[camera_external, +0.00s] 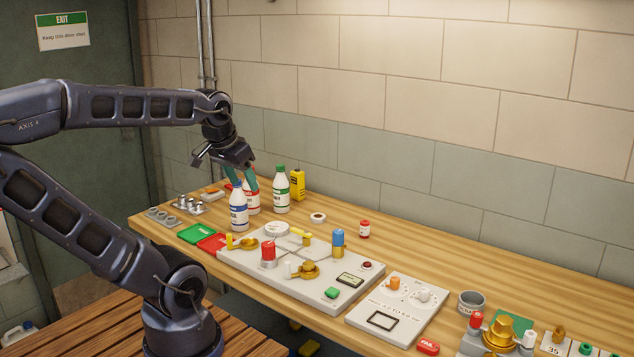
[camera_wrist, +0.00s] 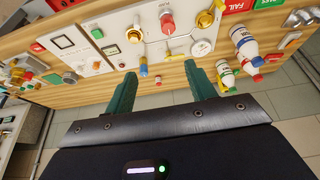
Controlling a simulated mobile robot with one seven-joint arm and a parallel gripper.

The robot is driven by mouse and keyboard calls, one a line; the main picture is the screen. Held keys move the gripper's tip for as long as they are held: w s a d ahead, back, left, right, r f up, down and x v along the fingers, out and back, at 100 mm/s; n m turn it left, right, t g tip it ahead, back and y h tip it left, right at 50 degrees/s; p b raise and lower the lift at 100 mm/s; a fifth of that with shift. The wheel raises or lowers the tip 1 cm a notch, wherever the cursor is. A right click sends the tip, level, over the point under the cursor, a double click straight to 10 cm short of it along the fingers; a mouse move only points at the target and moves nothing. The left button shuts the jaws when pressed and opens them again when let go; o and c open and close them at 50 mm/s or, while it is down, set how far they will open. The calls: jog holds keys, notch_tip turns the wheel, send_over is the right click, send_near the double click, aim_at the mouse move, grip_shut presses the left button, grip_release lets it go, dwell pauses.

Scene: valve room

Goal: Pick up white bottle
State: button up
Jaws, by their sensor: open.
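Three white bottles stand close together at the back left of the bench. One has a blue cap and blue label (camera_external: 239,211), one has a red label (camera_external: 252,200), and one has a green cap and label (camera_external: 281,198). My gripper (camera_external: 240,179) is above the blue and red ones, its two green fingers pointing down, apart and empty. The red bottle's top is partly hidden by a finger. In the wrist view my gripper (camera_wrist: 159,68) is open, and the blue-labelled bottle (camera_wrist: 243,44) is to the right of the fingers with the others beside it.
A yellow container (camera_external: 297,185) stands right of the green-capped bottle. Green (camera_external: 195,234) and red (camera_external: 212,243) trays lie in front of the bottles. A valve panel (camera_external: 240,262) with knobs fills the bench middle. The wall is close behind.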

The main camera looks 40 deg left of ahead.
notch_tip(320, 180, up, 5)
jog(key=w+a+n+g+h, duration=0.1)
jog(key=w+a+n+h, duration=0.4)
jog(key=w+a+n, duration=0.3)
jog(key=w+a+n+g+h, duration=0.1)
jog(key=w+a+n+h, duration=0.45)
jog(key=w+n, duration=0.4)
jog(key=w+a+n+t+h, duration=0.3)
jog(key=a+n+t, duration=0.5)
jog(key=a, duration=1.7)
send_near(240, 183)
jog(key=shift+h, duration=0.55)
jog(key=x, duration=0.6)
jog(key=w+f+x, duration=0.1)
jog(key=x, duration=0.2)
jog(key=shift+w+a+f, duration=0.1)
jog(key=shift+w, duration=0.1)
jog(key=shift+w+d, duration=0.35)
jog(key=shift+d, duration=0.05)
grip_shut()
